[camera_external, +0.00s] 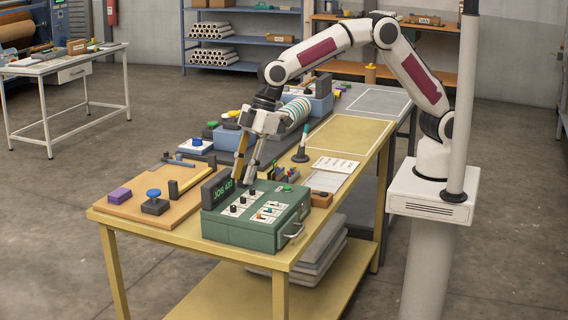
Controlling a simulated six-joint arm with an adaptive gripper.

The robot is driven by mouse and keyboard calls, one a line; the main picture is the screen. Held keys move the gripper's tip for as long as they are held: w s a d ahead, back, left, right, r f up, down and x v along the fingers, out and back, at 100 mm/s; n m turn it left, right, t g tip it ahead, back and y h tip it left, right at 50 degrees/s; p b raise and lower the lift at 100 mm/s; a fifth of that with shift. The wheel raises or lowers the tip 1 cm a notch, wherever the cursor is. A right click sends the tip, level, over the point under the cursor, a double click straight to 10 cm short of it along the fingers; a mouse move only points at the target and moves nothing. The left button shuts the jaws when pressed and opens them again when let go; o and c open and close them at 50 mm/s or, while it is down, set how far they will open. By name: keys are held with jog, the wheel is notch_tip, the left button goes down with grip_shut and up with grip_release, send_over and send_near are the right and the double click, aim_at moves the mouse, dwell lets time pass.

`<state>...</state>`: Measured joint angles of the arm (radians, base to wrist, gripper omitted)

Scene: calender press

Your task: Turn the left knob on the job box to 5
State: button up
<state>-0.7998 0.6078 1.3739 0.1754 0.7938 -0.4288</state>
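The green job box (245,235) sits on the near end of the yellow table, with a dark display (222,190) standing along its left edge. Its top has white panels with a row of small black knobs: a near knob (233,208), a middle knob (243,199) and a far knob (252,191). Small coloured controls (266,210) sit on the panels to their right. The scale marks and knob settings are too small to read. My gripper (243,182) points down over the box's far left part, close to the far knob. Its fingers look slightly apart and empty; contact cannot be told.
A wooden board with a blue-topped button (154,202) and a purple block (119,195) lies left of the box. Behind are a dark cone (301,151), a white sheet (335,164) and blue bins. A drawer handle (294,231) sticks out at the box's right.

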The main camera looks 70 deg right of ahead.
aim_at(237, 210)
jog(key=shift+f, duration=0.1)
dwell(0.3)
jog(key=shift+x, duration=3.8)
jog(key=shift+c, duration=0.4)
grip_shut()
